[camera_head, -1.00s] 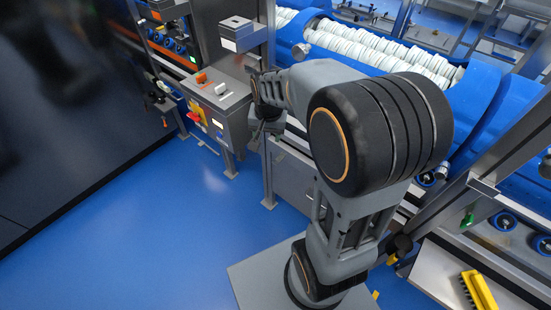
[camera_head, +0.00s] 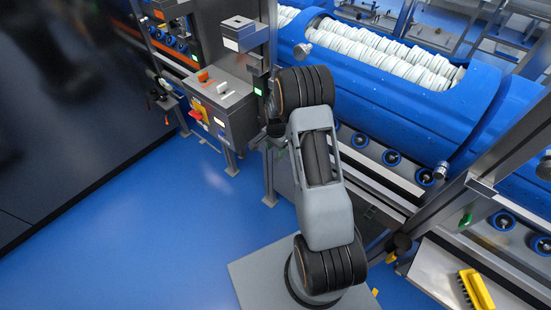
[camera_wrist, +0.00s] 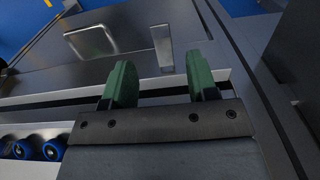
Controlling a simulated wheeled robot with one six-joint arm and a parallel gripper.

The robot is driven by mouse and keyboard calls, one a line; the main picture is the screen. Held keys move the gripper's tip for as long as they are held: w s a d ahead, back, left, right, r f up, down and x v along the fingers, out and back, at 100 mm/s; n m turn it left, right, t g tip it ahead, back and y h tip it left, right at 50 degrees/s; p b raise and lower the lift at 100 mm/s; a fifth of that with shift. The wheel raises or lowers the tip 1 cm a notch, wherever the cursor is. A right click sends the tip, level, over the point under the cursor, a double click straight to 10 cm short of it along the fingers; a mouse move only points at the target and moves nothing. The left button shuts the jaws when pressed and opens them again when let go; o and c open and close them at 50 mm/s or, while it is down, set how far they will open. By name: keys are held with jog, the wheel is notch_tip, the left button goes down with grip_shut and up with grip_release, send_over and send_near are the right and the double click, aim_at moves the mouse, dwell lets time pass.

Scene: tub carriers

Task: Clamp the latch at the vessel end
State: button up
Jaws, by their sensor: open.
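In the wrist view my gripper (camera_wrist: 160,88) is open, with its two green fingers apart and nothing between them. Beyond the fingertips a small upright grey metal tab (camera_wrist: 163,48), which may be the latch, stands on a flat metal surface. It lines up with the gap and appears apart from both fingers. In the head view the long blue vessel (camera_head: 400,108) holds white ribbed rows. A small metal knob (camera_head: 302,51) sits at its left end. My arm hides the gripper and most of the area near that end; I cannot tell the latch there.
A grey control box (camera_head: 240,118) with orange and white switches stands left of my arm. A square metal plate (camera_wrist: 92,40) lies left of the tab. Blue rollers (camera_wrist: 52,150) are at lower left. A yellow brush (camera_head: 478,290) lies at right. Blue floor at left is clear.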

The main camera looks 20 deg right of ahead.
aim_at(276, 161)
jog(key=shift+f, duration=3.45)
jog(key=shift+c, duration=0.2)
jog(key=c, duration=0.9)
jog(key=shift+f, duration=0.1)
